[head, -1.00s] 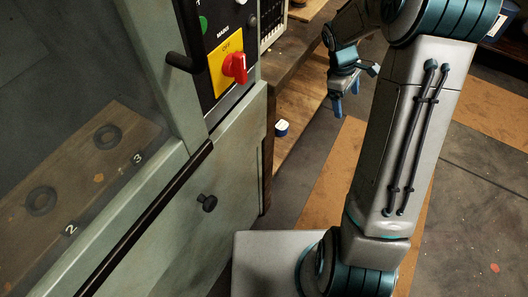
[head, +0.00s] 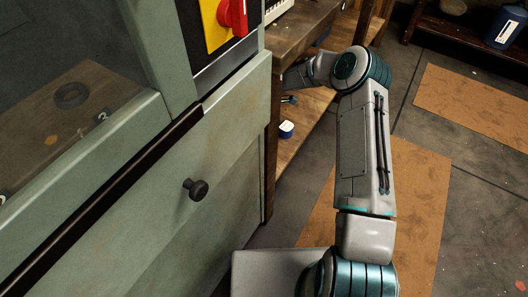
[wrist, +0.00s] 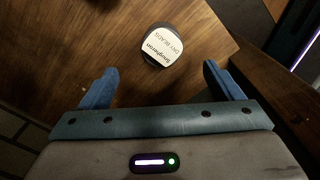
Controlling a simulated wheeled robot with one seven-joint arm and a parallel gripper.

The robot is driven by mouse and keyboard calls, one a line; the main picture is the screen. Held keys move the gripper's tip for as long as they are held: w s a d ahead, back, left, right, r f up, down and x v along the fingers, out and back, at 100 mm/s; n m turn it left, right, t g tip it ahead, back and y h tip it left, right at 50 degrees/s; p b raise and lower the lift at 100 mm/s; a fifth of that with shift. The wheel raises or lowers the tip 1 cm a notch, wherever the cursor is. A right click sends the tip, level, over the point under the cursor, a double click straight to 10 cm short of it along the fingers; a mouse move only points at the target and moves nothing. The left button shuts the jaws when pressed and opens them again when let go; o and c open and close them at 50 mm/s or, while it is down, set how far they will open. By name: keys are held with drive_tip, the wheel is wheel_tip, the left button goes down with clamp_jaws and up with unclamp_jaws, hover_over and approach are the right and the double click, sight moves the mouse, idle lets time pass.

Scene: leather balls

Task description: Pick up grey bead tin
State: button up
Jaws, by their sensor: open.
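A small round tin (head: 286,130) with a white top stands on the lower wooden shelf of the bench, beside the green cabinet. In the wrist view the tin (wrist: 158,46) has a dark side and a white label with print that seems to read "DRY BEADS". My gripper (wrist: 160,67) is open, with its two blue fingers spread apart. The tin lies just beyond the fingertips, roughly centred between them, and nothing is held. In the head view only a bit of my gripper (head: 290,99) shows, behind the tin; my arm and the bench hide the rest.
The wooden bench top (head: 305,32) overhangs the shelf, and its dark leg (head: 272,150) stands close to the tin's left. The green cabinet (head: 150,200) with a black knob (head: 195,189) fills the left. A blue container (head: 506,28) sits far right. Open floor lies right of my arm.

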wheel_tip(320, 180, down, 7)
drive_tip(key=shift+r+b, duration=0.1)
drive_tip(key=shift+b, duration=0.85)
drive_tip(key=shift+s+a+f+b, duration=0.15)
drive_tip(key=shift+f+b, duration=0.6)
drive_tip(key=shift+f, duration=0.6)
drive_tip(key=shift+a+f+b, duration=0.1)
drive_tip(key=shift+f+b, duration=0.6)
drive_tip(key=shift+f, duration=0.65)
drive_tip(key=shift+c, duration=0.4)
drive_tip(key=shift+r, duration=0.1)
drive_tip(key=c, duration=1.1)
